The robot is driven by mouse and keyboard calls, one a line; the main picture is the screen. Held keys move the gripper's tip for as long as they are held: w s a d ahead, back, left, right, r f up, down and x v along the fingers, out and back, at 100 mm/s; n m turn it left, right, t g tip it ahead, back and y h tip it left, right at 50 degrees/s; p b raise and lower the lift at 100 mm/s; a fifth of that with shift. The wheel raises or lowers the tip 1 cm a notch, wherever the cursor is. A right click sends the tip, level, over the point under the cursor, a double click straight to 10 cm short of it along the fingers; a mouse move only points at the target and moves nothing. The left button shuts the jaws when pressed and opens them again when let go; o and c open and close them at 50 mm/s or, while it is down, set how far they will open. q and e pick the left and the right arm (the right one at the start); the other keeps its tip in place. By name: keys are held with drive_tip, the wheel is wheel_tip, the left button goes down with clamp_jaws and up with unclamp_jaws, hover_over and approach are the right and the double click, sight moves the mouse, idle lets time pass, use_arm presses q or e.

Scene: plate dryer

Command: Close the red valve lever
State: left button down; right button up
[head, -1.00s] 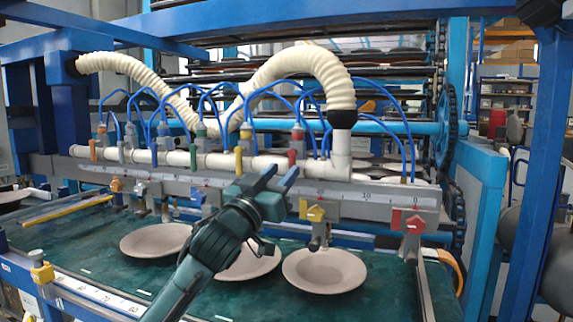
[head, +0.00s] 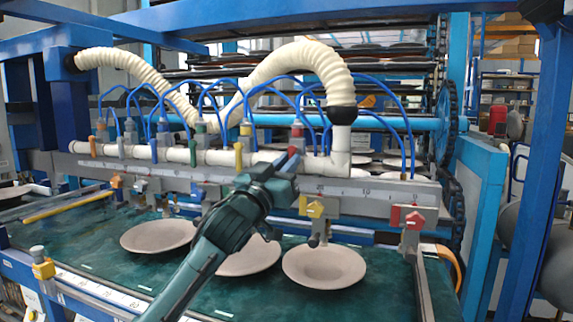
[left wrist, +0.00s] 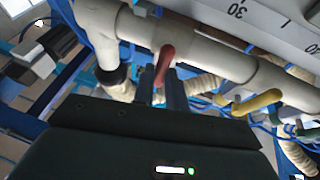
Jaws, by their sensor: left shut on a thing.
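The red valve lever (left wrist: 164,62) sits on the white pipe (left wrist: 210,52) in the left wrist view, its lower end between my fingers. In the head view the red lever (head: 292,151) shows just above my fingertips, below a red-topped fitting. My left gripper (head: 281,170) reaches up from the lower left and is shut on the lever; it also shows in the left wrist view (left wrist: 161,88). The lever's lower end is partly hidden by the fingers. The right gripper is in neither view.
A yellow lever (left wrist: 257,101) and a green lever lie along the same pipe. Blue hoses arch above it. A grey ruler bar (head: 370,190) with yellow and red clamps runs below. Several plates (head: 324,266) rest on the green belt (head: 390,290).

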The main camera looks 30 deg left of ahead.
use_arm(q)
drive_tip(key=shift+r+m+p, duration=0.1)
drive_tip(key=shift+m+p, duration=0.2)
drive_tip(key=shift+p, duration=0.1)
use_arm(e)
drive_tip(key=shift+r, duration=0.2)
use_arm(q)
drive_tip(key=shift+s+a+r+m+g+h+p, duration=0.1)
drive_tip(key=shift+a+r+m+g+h+p, duration=0.7)
drive_tip(key=shift+m+p, duration=2.45)
drive_tip(key=shift+s+d+r+m+g+h+p, duration=0.15)
drive_tip(key=shift+m+g+h+p, duration=0.2)
drive_tip(key=shift+m+g+p, duration=2)
drive_tip(key=shift+s+a+r+m+g+h+p, duration=0.15)
drive_tip(key=shift+a+r+m+h+p, duration=0.35)
drive_tip(key=shift+m+p, duration=3.65)
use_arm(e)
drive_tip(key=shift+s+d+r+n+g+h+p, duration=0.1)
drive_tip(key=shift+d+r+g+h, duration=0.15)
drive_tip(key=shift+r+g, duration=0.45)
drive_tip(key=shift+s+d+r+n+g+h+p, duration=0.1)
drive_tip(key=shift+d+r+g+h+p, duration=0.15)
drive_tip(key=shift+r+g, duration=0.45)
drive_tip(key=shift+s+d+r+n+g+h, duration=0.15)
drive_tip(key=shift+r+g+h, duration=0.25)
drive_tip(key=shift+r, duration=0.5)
use_arm(q)
drive_tip(key=shift+w+d+n, duration=0.1)
drive_tip(key=shift+n, duration=0.15)
